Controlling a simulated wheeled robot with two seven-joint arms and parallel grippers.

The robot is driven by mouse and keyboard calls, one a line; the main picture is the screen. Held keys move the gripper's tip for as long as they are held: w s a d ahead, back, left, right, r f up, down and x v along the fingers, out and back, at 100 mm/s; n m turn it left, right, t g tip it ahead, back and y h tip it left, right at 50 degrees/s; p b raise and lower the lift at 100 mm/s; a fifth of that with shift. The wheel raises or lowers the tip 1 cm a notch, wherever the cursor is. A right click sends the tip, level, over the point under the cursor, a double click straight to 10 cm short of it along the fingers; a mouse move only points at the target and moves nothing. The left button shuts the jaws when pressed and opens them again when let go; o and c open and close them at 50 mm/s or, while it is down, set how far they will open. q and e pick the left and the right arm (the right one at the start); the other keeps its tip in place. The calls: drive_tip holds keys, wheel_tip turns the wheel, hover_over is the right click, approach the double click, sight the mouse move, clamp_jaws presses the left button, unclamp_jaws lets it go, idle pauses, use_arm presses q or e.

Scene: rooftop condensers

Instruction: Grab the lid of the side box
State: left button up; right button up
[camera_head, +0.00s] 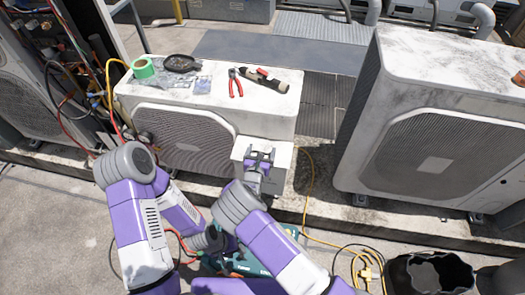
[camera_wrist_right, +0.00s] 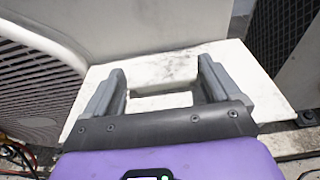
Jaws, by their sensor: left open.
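The side box has a white lid (camera_head: 284,152) and sits against the right end of the middle condenser. My right gripper (camera_head: 260,155) is over this lid, fingers apart. In the right wrist view the smudged white lid (camera_wrist_right: 225,58) fills the middle, and the open right gripper (camera_wrist_right: 162,75) has one finger on each side of a pale raised block (camera_wrist_right: 163,100) on it. I cannot tell whether the fingers touch it. My left gripper (camera_head: 214,240) is low in front of the condenser, partly hidden by my right arm; its jaws are open.
The middle condenser (camera_head: 175,145) carries green tape (camera_head: 143,68), a dark round dish (camera_head: 180,63), red-handled pliers (camera_head: 236,84) and another tool (camera_head: 262,80). A larger condenser (camera_head: 430,140) stands right. A yellow cable (camera_head: 309,190), a teal tool (camera_head: 240,262) and a black bucket (camera_head: 432,272) are on the ground.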

drive_tip(key=c, duration=0.9)
drive_tip(key=shift+r, duration=0.1)
wheel_tip(320, 180, up, 18)
drive_tip(key=p, duration=0.5)
drive_tip(key=shift+p, duration=0.3)
